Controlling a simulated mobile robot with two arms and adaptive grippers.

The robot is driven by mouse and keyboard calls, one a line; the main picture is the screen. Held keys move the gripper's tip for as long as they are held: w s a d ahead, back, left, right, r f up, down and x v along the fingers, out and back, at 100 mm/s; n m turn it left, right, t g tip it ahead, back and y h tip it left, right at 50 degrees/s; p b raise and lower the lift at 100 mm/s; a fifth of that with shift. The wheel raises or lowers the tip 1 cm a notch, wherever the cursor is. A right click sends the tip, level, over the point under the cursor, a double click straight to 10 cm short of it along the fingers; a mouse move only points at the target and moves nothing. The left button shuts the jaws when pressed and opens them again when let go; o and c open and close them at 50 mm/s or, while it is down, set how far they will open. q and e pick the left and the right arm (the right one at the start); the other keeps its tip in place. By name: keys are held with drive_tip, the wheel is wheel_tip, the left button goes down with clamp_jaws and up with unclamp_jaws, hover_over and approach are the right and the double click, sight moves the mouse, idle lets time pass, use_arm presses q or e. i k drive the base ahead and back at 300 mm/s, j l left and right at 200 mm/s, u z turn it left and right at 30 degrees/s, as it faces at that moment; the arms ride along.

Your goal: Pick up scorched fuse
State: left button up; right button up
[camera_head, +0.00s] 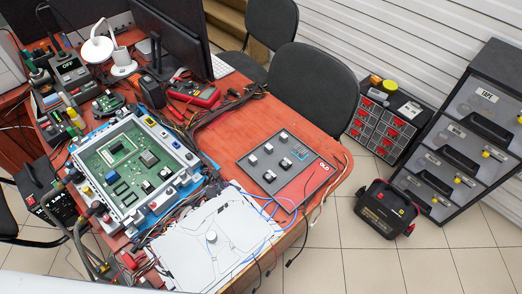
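No fuse can be made out with certainty at this size, and no scorch mark is visible. A dark grey panel (318,158) with a red strip lies on the right part of the red-brown desk. Several small white-and-black parts (269,176) sit on it, and a blue rectangle outlines one spot. A green circuit board (122,155) in a pale frame lies at the desk's left, carrying several small blocks and chips. Neither of my grippers is in view.
A white plate (211,238) and loose cables lie at the desk's front. A red multimeter (193,93), monitors (171,38) and a lamp (97,49) stand behind. Chairs (312,84), a drawer cabinet (468,130) and a black-and-red case (386,208) are right. Tiled floor is clear at lower right.

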sight(147, 186)
drive_tip(key=u, duration=1.2)
drive_tip(key=k+l+z, duration=0.1)
drive_tip(key=k+z, duration=0.3)
drive_tip(key=k+l+z, duration=0.2)
drive_tip(key=z, duration=0.15)
